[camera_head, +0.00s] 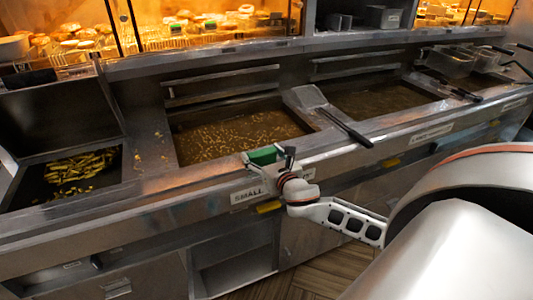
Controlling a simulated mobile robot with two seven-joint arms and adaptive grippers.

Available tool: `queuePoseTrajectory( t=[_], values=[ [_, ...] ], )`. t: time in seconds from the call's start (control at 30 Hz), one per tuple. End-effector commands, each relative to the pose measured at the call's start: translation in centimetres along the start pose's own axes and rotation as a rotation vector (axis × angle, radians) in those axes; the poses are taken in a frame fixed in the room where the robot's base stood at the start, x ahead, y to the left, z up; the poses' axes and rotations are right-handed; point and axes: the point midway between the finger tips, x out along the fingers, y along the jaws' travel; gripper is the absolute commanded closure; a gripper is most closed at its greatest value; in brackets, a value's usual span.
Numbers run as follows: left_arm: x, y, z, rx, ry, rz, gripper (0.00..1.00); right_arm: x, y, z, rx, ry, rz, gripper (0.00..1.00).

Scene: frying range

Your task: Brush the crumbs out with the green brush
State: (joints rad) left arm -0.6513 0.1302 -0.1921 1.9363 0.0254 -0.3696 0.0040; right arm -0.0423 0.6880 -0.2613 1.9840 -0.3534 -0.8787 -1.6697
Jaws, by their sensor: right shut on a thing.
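The green brush (264,155) is at the front edge of the frying range, just in front of the middle oil vat. My right gripper (286,165) is shut on it; the fingers partly hide the brush. Yellowish crumbs (232,136) float across the oil in the middle vat (240,130). A few more crumbs (139,156) lie on the steel divider left of that vat. My left gripper is not in view.
A bin of fries (80,170) is at the left. A scoop with a dark handle (346,128) lies on the divider right of the middle vat. Another oil vat (385,100) and wire baskets (447,62) are farther right. Lit food shelves (190,30) stand behind.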

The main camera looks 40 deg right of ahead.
Motion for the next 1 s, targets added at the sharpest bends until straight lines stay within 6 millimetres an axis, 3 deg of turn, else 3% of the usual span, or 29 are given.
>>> queuePoseTrajectory(
  t=[1.0],
  values=[
    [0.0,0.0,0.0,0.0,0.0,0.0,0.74,-0.1,6.4,-0.4,0.004,0.007,0.004,0.67]
  ],
)
